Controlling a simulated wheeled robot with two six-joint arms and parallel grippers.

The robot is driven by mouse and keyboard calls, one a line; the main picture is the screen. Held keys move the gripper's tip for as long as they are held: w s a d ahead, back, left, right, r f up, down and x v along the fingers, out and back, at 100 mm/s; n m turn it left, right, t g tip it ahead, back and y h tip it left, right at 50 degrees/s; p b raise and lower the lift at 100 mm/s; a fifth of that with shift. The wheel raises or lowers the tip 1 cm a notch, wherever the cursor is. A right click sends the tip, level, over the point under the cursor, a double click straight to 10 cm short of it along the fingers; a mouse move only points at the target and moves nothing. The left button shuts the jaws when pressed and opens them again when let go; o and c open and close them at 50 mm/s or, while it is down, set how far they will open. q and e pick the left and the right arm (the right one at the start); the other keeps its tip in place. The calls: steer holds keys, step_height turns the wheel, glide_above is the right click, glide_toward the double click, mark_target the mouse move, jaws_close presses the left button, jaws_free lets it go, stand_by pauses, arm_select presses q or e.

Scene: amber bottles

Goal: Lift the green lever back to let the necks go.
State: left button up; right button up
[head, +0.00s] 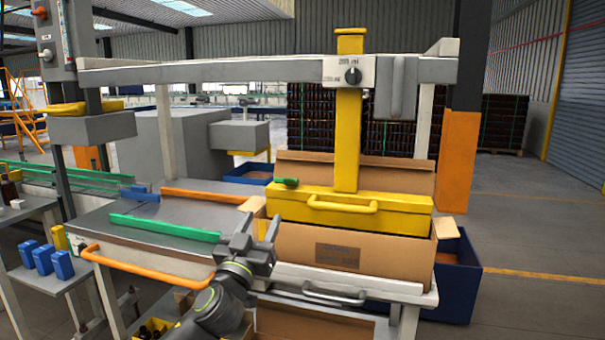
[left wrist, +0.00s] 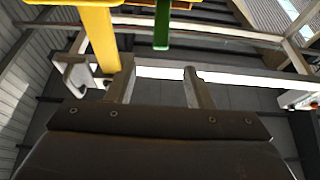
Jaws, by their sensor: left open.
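The green lever (head: 286,182) sticks out to the left from the top left end of a yellow gripping head (head: 345,208). The head hangs on a yellow post (head: 347,140) and sits over an open cardboard box (head: 330,253). No bottle necks show; they are hidden by the head and the box. My left gripper (head: 258,228) is open and empty, in front of and below the lever, apart from it. In the left wrist view the green lever (left wrist: 162,25) shows above and between the two fingers (left wrist: 160,85), beside the yellow post (left wrist: 100,35).
A metal table (head: 190,212) with green and orange rails lies left of the box. A light overhead beam (head: 240,72) carries a dial. A blue crate (head: 455,280) stands at the right. Open air surrounds the gripper's left side.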

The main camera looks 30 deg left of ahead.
mark_target(286, 182)
arm_select(q)
steer(key=p+x, duration=0.5)
steer(key=x, duration=1.1)
steer(key=shift+w+a, duration=0.15)
jaws_close()
